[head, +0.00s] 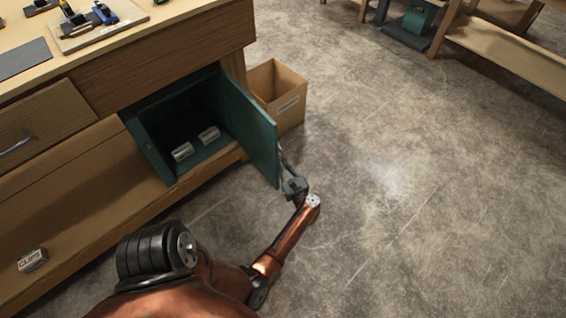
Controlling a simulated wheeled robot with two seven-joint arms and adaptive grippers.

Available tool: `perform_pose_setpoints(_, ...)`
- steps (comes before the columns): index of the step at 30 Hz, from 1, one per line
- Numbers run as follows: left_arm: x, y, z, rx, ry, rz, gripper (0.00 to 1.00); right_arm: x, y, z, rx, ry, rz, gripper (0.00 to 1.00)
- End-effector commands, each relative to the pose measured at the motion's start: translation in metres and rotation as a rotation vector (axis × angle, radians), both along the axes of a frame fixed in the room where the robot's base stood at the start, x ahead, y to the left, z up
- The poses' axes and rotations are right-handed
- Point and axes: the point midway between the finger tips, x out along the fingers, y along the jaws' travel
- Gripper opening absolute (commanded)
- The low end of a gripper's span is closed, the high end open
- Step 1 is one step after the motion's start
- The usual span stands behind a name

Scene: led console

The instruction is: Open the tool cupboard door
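The tool cupboard (150,140) is a green box set into the wooden workbench. Its green door (250,128) is swung wide open, hinged on the right side, and the dark inside shows. Two small light boxes (183,151) (209,134) stand inside. My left arm reaches from the lower left, and its gripper (284,157) is at the outer side of the door, close to its free edge. The fingers are small and partly hidden by the door, so I cannot tell whether they touch it or are open. My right gripper is out of view.
An open cardboard box (277,97) stands on the floor behind the door. A box marked CLIPS (32,260) is on the lower wooden surface at left. A drawer (40,124) is left of the cupboard. The concrete floor at right is clear.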

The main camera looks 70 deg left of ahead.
Motion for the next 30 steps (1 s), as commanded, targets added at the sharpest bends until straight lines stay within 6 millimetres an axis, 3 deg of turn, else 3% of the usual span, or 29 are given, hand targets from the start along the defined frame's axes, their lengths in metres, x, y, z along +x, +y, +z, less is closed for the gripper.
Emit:
perform_pose_setpoints(7, 0.000, 0.005, 0.004, 0.007, 0.000, -0.005, 0.00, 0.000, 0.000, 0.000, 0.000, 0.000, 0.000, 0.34)
perform_pose_setpoints(8, 0.000, 0.006, 0.004, 0.007, 0.000, -0.004, 0.08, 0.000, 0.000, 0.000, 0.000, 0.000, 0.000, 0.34)
perform_pose_setpoints(11, 0.000, 0.006, 0.004, 0.008, 0.000, -0.005, 0.15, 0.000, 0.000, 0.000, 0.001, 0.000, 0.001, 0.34)
perform_pose_setpoints(20, 0.000, 0.004, 0.004, 0.009, 0.001, -0.005, 0.15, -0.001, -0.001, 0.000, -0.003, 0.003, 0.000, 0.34)
perform_pose_setpoints(25, 0.002, -0.013, 0.003, 0.007, 0.000, -0.007, 0.15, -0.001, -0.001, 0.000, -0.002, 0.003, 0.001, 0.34)
perform_pose_setpoints(30, 0.007, -0.053, 0.001, 0.000, -0.001, -0.014, 0.15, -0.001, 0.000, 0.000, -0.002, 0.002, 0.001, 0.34)
